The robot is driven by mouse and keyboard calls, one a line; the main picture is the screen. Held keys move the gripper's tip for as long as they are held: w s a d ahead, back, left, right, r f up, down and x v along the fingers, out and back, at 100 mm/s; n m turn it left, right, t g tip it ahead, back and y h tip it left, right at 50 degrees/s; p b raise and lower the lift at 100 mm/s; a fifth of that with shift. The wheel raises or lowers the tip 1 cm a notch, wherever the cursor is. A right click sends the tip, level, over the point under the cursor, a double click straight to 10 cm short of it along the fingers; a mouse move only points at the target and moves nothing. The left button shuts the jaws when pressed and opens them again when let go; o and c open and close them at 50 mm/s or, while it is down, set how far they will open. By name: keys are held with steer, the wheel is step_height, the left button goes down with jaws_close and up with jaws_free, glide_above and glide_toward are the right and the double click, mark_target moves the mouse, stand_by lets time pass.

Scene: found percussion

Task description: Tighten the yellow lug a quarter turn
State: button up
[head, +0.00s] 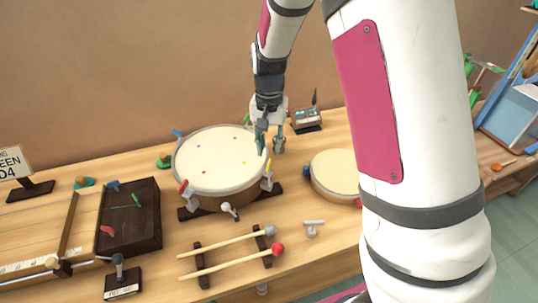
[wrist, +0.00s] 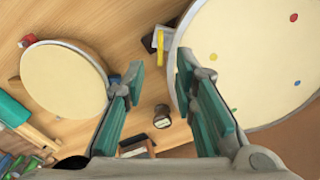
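The large drum (head: 212,158) sits on a dark stand, its cream head marked with small coloured dots. The yellow lug (head: 268,164) is at the drum's right rim, small and partly hard to make out in the head view. In the wrist view the yellow lug (wrist: 159,41) stands beside the rim of the large drum (wrist: 250,60), near a grey bracket. My gripper (head: 271,143) hangs over the drum's right edge. In the wrist view my gripper (wrist: 160,70) is open, with nothing between its green-padded fingers. The lug appears beyond the fingertips, apart from them.
A smaller drum (head: 336,170) stands close on the right. A dark box (head: 306,118) is behind. A dark wooden tray (head: 132,225) is at left.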

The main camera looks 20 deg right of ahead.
mark_target(269, 161)
step_height(269, 161, up, 7)
stand_by(0.3)
steer(key=shift+f, duration=0.1)
steer(key=s+r+n+t, duration=0.3)
steer(key=s+r, duration=0.9)
steer(key=s, duration=0.2)
steer(key=s+r+n+t, duration=0.1)
steer(key=s+n+t, duration=0.1)
steer(key=s, duration=1)
steer(key=shift+s+d+r+n, duration=0.25)
steer(key=shift+s+n, duration=0.1)
steer(key=shift+n, duration=0.25)
